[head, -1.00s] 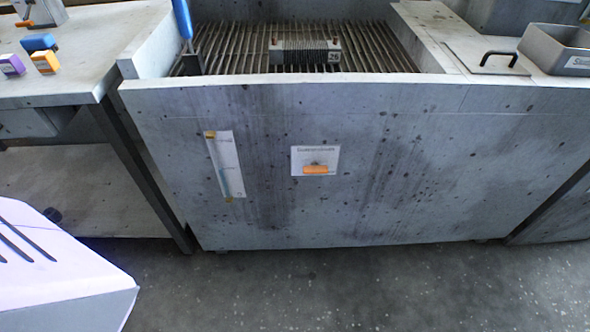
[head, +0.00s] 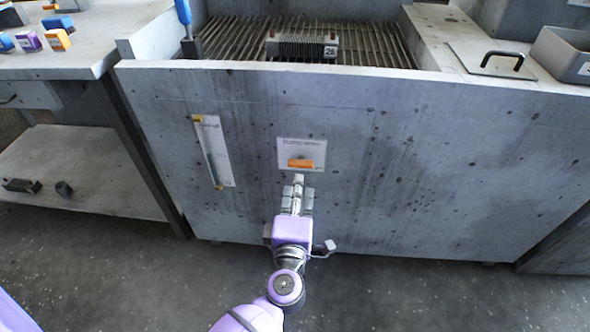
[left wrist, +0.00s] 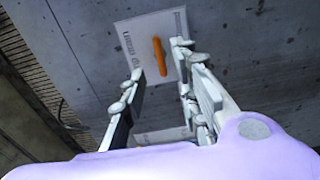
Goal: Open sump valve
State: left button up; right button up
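The sump valve's orange handle (head: 300,163) lies level on a white labelled plate (head: 300,147) on the front wall of the grey tank (head: 400,150). In the left wrist view the orange handle (left wrist: 160,56) and its plate (left wrist: 173,30) show ahead, between the fingers. My left gripper (head: 298,180) is just below the plate in the head view, pointing at the wall. In the left wrist view my left gripper (left wrist: 155,65) has its fingers apart with nothing between them; it appears short of the handle. My right gripper is not in view.
A level gauge (head: 213,152) is on the wall left of the plate. A finned block marked 26 (head: 300,47) sits on the tank's grate. A workbench (head: 90,60) with small coloured boxes stands left. The floor before the tank is clear.

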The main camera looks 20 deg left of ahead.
aim_at(300, 167)
pick_arm(q)
jog(key=b+x, duration=0.1)
jog(key=x, duration=0.6)
jog(key=shift+w+a, duration=0.15)
jog(key=shift+w, duration=0.05)
grip_shut()
